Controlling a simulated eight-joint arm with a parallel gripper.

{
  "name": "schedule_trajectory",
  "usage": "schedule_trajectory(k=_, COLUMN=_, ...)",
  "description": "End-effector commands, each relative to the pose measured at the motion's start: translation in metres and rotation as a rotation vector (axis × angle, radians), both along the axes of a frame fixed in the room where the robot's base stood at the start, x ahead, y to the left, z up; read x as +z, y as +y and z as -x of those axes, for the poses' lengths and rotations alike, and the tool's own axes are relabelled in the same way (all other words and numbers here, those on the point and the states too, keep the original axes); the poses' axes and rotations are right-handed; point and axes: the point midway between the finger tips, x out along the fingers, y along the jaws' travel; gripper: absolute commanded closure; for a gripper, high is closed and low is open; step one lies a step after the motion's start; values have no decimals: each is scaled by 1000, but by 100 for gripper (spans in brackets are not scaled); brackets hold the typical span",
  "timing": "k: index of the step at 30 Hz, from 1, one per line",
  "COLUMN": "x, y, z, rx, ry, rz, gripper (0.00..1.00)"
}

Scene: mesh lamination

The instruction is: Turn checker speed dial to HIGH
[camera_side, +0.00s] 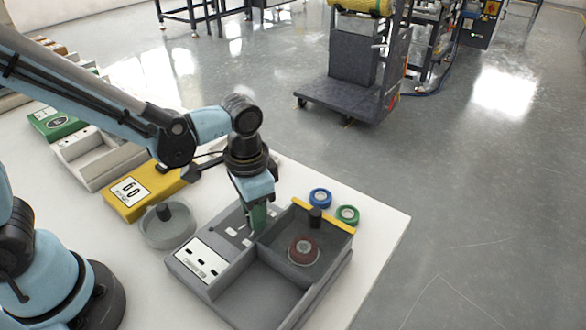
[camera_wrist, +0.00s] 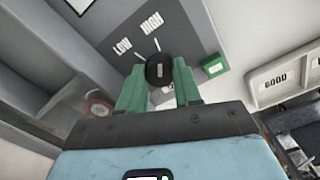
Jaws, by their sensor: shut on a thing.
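The checker (camera_side: 225,235) is a grey box with a flat panel and bins in the side view. Its speed dial (camera_wrist: 158,70) is a round black knob with a light mark in the wrist view. The labels LOW (camera_wrist: 122,46) and HIGH (camera_wrist: 151,22) are printed on the panel beyond the dial, each with a short white line. My gripper (camera_wrist: 159,78) has green fingers shut on the dial, one on each side. The mark looks roughly upright in the picture; its exact setting is unclear. In the side view, my gripper (camera_side: 257,217) points down at the panel and hides the dial.
A red-and-white roll (camera_side: 303,251) lies in the checker's bin. Blue (camera_side: 320,198) and green (camera_side: 347,215) rolls lie behind it on the white table. A round grey holder (camera_side: 167,225) and a yellow box marked 60 (camera_side: 148,190) stand to the left.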

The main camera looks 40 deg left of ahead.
Motion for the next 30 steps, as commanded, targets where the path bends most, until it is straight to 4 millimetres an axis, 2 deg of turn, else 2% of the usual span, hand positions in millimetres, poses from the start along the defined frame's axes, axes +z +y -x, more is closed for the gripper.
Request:
schedule_trajectory(k=1, x=0, y=0, z=0, rx=-2, ry=0, rz=0, gripper=97)
schedule_trajectory(k=2, x=0, y=0, z=0, rx=-2, ry=0, rz=0, gripper=65)
schedule_trajectory(k=6, x=0, y=0, z=0, rx=-1, ry=0, rz=0, gripper=44)
schedule_trajectory(k=7, x=0, y=0, z=0, rx=-1, ry=0, rz=0, gripper=41)
schedule_trajectory(k=16, x=1, y=0, z=0, rx=0, ry=0, rz=0, gripper=41)
schedule_trajectory(k=20, x=8, y=0, z=0, rx=0, ry=0, rz=0, gripper=41)
schedule_trajectory(k=30, x=55, y=0, z=0, rx=0, ry=0, rz=0, gripper=41)
